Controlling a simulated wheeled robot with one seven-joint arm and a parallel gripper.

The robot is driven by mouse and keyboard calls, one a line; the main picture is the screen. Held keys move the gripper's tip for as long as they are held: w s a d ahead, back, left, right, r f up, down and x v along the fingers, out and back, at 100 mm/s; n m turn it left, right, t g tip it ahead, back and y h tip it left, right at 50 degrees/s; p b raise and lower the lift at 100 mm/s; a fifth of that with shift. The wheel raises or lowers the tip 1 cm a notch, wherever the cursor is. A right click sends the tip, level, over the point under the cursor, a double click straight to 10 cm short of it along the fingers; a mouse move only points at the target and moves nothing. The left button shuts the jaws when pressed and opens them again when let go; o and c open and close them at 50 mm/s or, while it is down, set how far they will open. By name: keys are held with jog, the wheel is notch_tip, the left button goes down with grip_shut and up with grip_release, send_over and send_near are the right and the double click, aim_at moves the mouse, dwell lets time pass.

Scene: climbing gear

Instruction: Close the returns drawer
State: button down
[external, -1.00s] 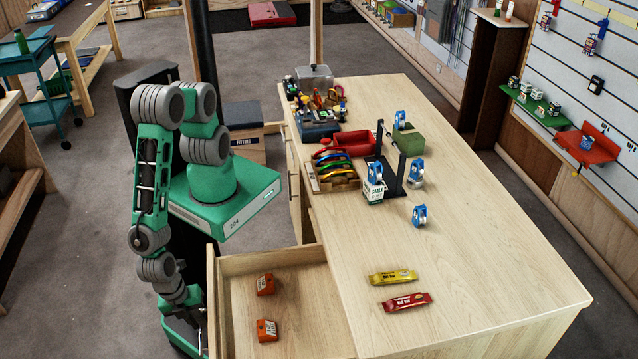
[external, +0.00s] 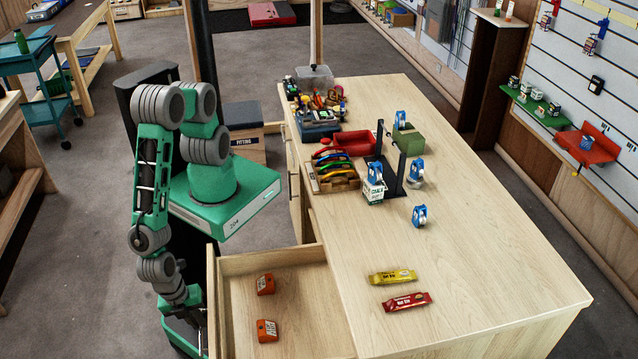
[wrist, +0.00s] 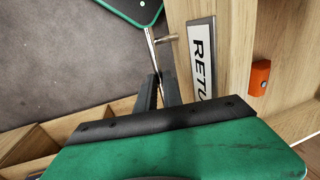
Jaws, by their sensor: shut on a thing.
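The returns drawer (external: 238,290) stands pulled out from the left side of the wooden counter in the external view. Its front carries a label (wrist: 203,60), partly cut off, reading "RETU" in the wrist view. Two small orange items lie apart inside it: one (external: 265,284) farther back and one (external: 267,331) nearer the camera. My gripper (wrist: 158,78) is at the outer face of the drawer front, shut on the metal bar handle (wrist: 151,48). In the external view the fingers and handle are mostly hidden low at the left.
The counter (external: 480,255) holds a yellow bar (external: 393,277) and a red bar (external: 407,301) near the drawer. Blue devices, a tray of coloured gear (external: 333,172) and a red bin (external: 352,143) stand farther back. Grey floor (external: 80,260) is open left of my arm.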

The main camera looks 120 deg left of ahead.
aim_at(314, 310)
jog(key=w+a+b, duration=0.4)
jog(key=w+a, duration=1.8)
jog(key=shift+w+a, duration=0.35)
jog(key=shift+a, duration=0.05)
jog(key=c, duration=1.5)
grip_release()
jog(key=r, duration=0.5)
jog(key=s+d+r+b, duration=0.1)
jog(key=r, duration=0.1)
jog(key=shift+d+r, duration=0.1)
jog(key=shift+r, duration=0.25)
